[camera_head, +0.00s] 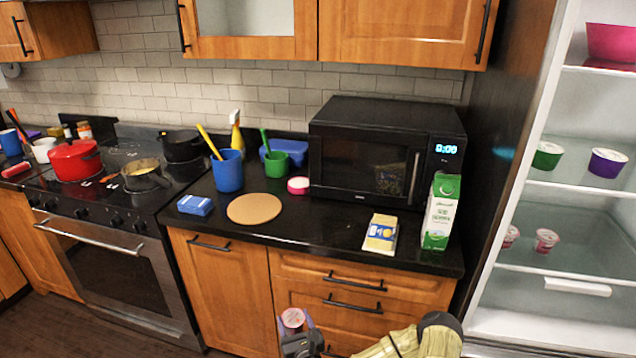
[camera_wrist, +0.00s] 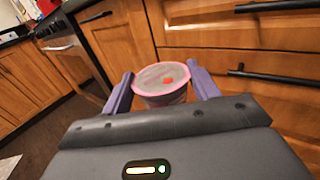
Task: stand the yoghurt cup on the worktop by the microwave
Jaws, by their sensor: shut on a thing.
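The yoghurt cup (camera_head: 293,318) has a pink-rimmed lid and is upright between the fingers of my gripper (camera_head: 296,325). In the wrist view the cup (camera_wrist: 161,80) sits between the two purple fingers of my gripper (camera_wrist: 162,90), which is shut on it. My gripper is in front of the wooden drawers, below the worktop's level. The black microwave (camera_head: 385,155) stands on the dark worktop (camera_head: 310,228) against the tiled wall.
The middle front is clear. An open fridge (camera_head: 560,200) stands right.

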